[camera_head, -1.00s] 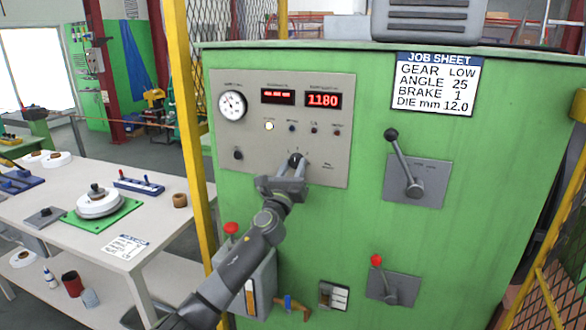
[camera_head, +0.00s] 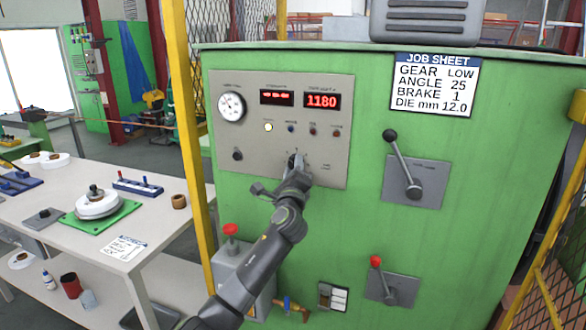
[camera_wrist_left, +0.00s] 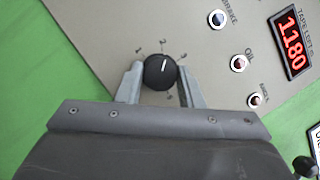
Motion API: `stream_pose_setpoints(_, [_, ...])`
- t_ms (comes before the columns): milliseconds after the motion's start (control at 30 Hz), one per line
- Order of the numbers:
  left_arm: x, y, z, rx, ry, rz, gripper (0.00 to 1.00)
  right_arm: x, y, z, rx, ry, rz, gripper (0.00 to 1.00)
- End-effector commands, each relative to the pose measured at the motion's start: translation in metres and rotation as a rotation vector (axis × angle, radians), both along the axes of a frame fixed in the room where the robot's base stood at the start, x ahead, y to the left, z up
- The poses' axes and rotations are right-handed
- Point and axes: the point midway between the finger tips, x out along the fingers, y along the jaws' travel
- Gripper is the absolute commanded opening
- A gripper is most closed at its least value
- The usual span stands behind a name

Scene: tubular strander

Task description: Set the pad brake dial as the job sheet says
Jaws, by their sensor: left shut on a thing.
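The brake dial (camera_wrist_left: 158,74) is a round black knob with a white pointer line, on the grey control panel (camera_head: 230,172). In the left wrist view its pointer aims up and slightly right, near the mark that looks like 2. The job sheet (camera_head: 435,84) reads gear LOW, angle 25, brake 1, die 12.0 mm. My right gripper is not in view.
The panel has a gauge (camera_head: 231,107), a red 1180 display (camera_head: 321,100), small lamps and another black knob (camera_head: 238,155). A black lever (camera_head: 404,165) and a red-knobbed lever (camera_head: 383,280) stand right of the arm. A yellow post (camera_head: 187,130) and a workbench (camera_head: 135,262) are left.

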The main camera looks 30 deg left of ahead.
Motion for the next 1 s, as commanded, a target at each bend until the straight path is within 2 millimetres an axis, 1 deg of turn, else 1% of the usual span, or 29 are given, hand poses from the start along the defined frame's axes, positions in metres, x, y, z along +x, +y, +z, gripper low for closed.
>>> stream_pose_setpoints(367, [0.0, -0.002, 0.003, -0.352, -0.083, -0.001, 0.11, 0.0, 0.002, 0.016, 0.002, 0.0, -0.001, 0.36])
stream_pose_setpoints(600, [0.0, -0.003, 0.005, -0.573, -0.135, 0.001, 0.11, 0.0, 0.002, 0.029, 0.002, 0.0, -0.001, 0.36])
stream_pose_setpoints(1000, [0.0, -0.002, 0.006, -0.874, -0.208, 0.002, 0.11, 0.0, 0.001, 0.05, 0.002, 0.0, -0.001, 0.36])
